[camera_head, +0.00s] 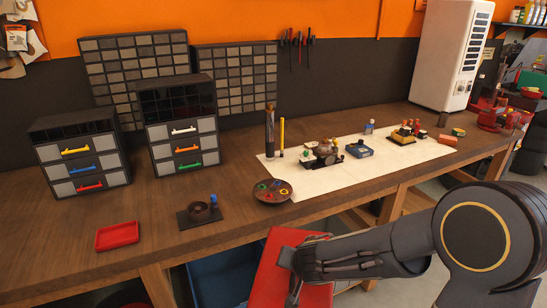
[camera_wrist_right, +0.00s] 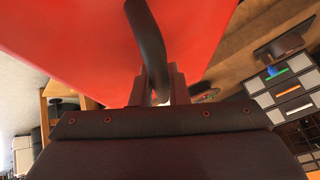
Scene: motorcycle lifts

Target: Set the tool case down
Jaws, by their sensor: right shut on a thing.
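The red tool case (camera_head: 273,270) hangs in front of the workbench's front edge at the bottom middle of the head view. In the right wrist view the red case (camera_wrist_right: 70,45) fills the upper part, with a dark curved handle (camera_wrist_right: 147,38) running down between the fingers. My right gripper (camera_head: 292,262) comes in from the right and covers part of the case. In the wrist view my right gripper (camera_wrist_right: 158,88) is shut on the handle. The case's underside and what lies below it are hidden. My left gripper is not in view.
The wooden workbench (camera_head: 235,240) holds a red tray (camera_head: 117,235), a small dark stand (camera_head: 200,212), a round dish (camera_head: 272,191), drawer units (camera_head: 183,135) and a white mat (camera_head: 410,156) with parts. A blue bin (camera_head: 217,280) is beneath. Bench top between tray and drawers is bare.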

